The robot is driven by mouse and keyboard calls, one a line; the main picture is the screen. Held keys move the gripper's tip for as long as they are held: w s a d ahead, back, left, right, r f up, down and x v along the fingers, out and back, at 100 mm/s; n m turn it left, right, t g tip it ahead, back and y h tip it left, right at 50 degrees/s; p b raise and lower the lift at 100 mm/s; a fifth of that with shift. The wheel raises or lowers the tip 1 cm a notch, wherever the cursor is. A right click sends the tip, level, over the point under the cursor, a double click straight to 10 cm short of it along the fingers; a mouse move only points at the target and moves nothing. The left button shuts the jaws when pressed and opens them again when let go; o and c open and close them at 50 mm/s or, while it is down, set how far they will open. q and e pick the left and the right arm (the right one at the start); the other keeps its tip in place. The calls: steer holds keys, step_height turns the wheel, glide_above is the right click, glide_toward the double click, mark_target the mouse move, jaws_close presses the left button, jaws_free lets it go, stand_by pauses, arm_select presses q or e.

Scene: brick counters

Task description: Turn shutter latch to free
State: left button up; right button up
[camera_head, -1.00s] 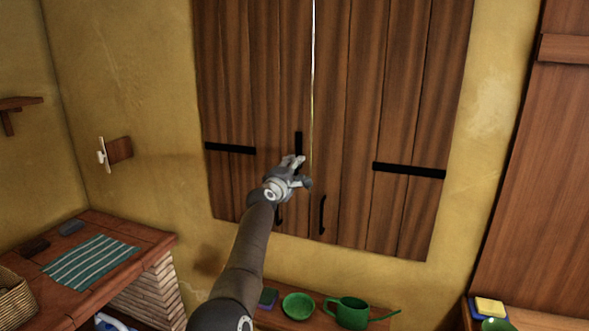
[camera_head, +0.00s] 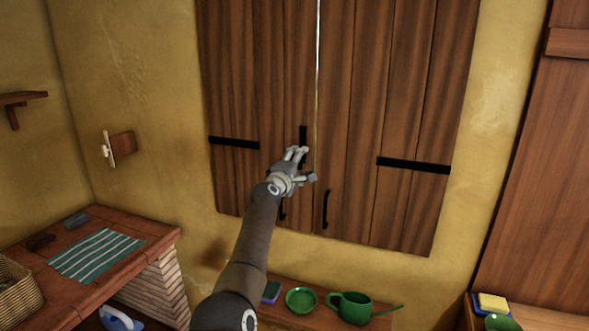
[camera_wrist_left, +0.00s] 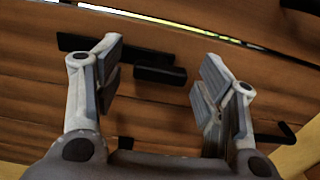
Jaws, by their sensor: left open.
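The two brown wooden shutters (camera_head: 375,110) are closed, with a thin bright gap between them. A black latch bar (camera_head: 303,133) stands upright on the left shutter beside the gap. My left gripper (camera_head: 307,163) is in front of its lower part and hides some of it. In the left wrist view, my left gripper (camera_wrist_left: 160,80) is open, its fingers on either side of a short black latch block (camera_wrist_left: 160,75). The longer black bar (camera_wrist_left: 128,50) passes behind one finger. I cannot tell whether a finger touches the block. My right gripper is not in view.
Black pull handles (camera_head: 325,209) hang low on the shutters. A ledge below holds a green bowl (camera_head: 301,300), a green watering can (camera_head: 352,308) and a sponge (camera_head: 271,292). A brick counter with a striped cloth (camera_head: 97,256) stands at the left.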

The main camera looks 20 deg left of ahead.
arm_select(q)
steer(key=shift+s, duration=0.15)
steer(key=s, duration=1.1)
steer(key=shift+s+a, duration=0.2)
steer(key=shift+s, duration=0.1)
